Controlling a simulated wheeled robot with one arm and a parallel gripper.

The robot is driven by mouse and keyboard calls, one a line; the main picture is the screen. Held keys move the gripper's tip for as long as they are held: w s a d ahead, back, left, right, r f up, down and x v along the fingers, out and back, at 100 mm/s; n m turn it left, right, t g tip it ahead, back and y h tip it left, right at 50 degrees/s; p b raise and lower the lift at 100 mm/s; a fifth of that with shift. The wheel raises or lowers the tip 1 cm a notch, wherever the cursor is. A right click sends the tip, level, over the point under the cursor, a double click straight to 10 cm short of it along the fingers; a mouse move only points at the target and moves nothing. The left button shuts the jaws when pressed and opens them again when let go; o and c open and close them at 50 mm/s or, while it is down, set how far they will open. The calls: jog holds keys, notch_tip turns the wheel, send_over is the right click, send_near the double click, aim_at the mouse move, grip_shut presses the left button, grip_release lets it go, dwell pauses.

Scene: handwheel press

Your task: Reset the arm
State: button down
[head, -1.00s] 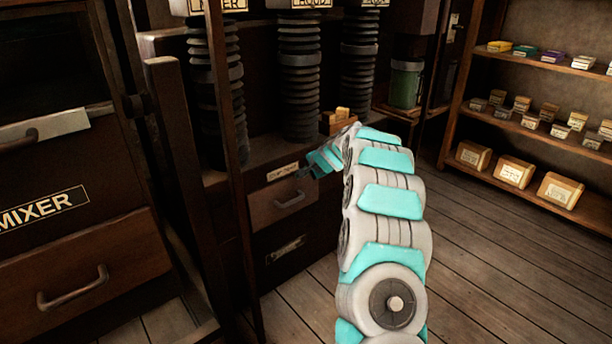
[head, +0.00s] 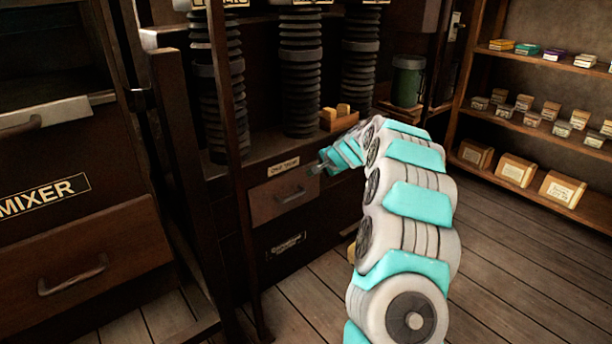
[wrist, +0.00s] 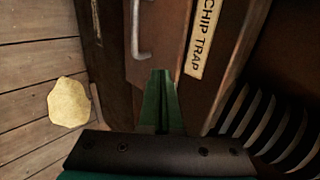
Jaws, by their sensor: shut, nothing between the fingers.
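My gripper (head: 320,166) reaches toward the chip trap drawer (head: 268,208) in the head view, with my arm curving up from the lower right. In the wrist view the green fingers (wrist: 160,98) are together and hold nothing. They point at the drawer front, just below its metal handle (wrist: 140,32) in that picture. The "CHIP TRAP" label (wrist: 202,38) lies to their right. I cannot tell the exact gap between fingertips and drawer. The drawer looks shut.
A pale yellow lump (wrist: 68,102) lies on the wooden floor. Black ribbed columns (head: 298,75) stand above the drawer, beside a small wooden box (head: 340,120). A dark post (head: 226,180) stands left of the drawer. Shelves (head: 545,130) stand right; the floor before them is clear.

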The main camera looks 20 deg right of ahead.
jog(key=v, duration=0.7)
jog(key=shift+s+r, duration=0.15)
jog(key=shift+s, duration=0.05)
jog(key=s+a+r+n+g+y, duration=0.15)
jog(key=s+a+n+g, duration=0.55)
jog(key=s+a, duration=1.55)
jog(key=s+d+f+n+g+h, duration=0.1)
jog(key=s+d+f+n+h, duration=0.1)
jog(key=s, duration=1.4)
jog(key=s+d+f+n+g+h, duration=0.1)
jog(key=s+n, duration=0.4)
jog(key=s, duration=1.2)
jog(key=shift+s+d+f+g+h, duration=0.2)
jog(key=shift+d+f+g+h, duration=0.25)
jog(key=shift+g+h, duration=0.4)
